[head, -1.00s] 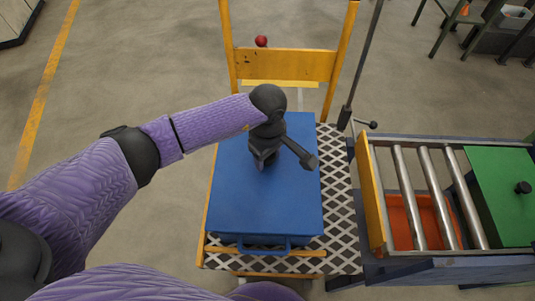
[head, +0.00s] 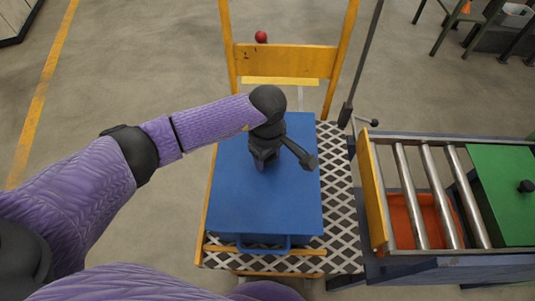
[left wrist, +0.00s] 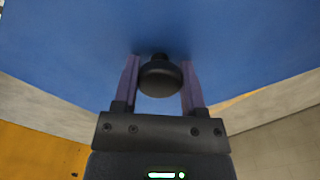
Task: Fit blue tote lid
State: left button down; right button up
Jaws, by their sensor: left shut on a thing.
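The blue lid (head: 240,195) lies flat over the blue tote on the trolley in the head view. Its underside edge and most of the tote are hidden, so I cannot tell whether it is fully seated. A blue handle (head: 265,247) of the tote shows at the near side. My left gripper (head: 264,160) points down at the middle of the lid. In the left wrist view, its two fingers (left wrist: 160,65) stand on either side of the lid's black knob (left wrist: 160,80) and are shut on it. My right gripper is out of view.
The trolley has a checkered deck (head: 340,190) and a yellow back frame (head: 285,62). A roller table (head: 425,195) with an orange bin (head: 405,222) and green plate (head: 503,190) stands close on the right. Open floor lies left.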

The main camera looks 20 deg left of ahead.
pick_arm(q)
jog(key=shift+f, duration=0.15)
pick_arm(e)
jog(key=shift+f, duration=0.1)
pick_arm(q)
jog(key=c, duration=0.6)
grip_release()
jog(key=o, duration=0.5)
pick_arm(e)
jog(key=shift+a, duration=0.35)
pick_arm(q)
jog(key=shift+o, duration=0.2)
notch_tip(320, 180, up, 9)
jog(key=p, duration=0.4)
jog(key=shift+r, duration=0.5)
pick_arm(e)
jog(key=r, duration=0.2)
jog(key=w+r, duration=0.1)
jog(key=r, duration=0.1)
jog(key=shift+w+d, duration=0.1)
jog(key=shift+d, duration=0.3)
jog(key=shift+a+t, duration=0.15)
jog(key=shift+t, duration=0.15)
